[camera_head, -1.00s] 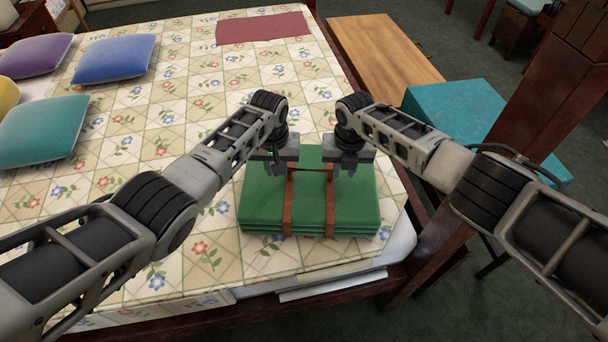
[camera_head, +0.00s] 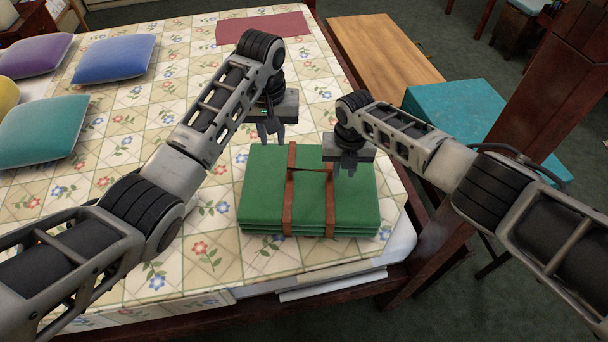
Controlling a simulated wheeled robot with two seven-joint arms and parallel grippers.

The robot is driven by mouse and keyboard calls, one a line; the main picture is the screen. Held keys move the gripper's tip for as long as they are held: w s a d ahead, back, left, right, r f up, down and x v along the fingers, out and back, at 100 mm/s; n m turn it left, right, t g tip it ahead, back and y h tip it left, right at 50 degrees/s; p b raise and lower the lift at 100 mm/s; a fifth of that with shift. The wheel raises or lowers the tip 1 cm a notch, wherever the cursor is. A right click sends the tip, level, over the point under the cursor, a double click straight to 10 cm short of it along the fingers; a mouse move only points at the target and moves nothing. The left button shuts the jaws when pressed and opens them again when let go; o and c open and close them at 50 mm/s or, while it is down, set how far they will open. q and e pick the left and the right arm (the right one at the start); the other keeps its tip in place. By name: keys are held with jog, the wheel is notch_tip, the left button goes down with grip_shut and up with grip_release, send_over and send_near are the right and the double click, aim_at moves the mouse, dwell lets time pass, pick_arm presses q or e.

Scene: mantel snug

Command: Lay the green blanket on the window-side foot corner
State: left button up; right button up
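The green blanket (camera_head: 262,192) is a folded stack bound with two brown straps, lying flat on the near right corner of the bed. The straps (camera_head: 288,205) run front to back and a thin band joins them near the top. My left gripper (camera_head: 271,137) is raised above the blanket's far left edge, clear of it, with its fingers apart and nothing between them. My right gripper (camera_head: 347,169) points down at the blanket's far right part, beside the right strap. Its finger gap and any contact with the blanket are unclear.
The bed has a flowered quilt (camera_head: 150,190), with cushions (camera_head: 112,58) at the left and a dark red cloth (camera_head: 262,28) at the far edge. A wooden bench (camera_head: 385,52), a teal box (camera_head: 460,105) and a dark wooden post (camera_head: 510,130) stand right of the bed.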

notch_tip(320, 180, up, 12)
jog(key=shift+s+f, duration=0.2)
jog(key=shift+s, duration=0.2)
dwell(0.3)
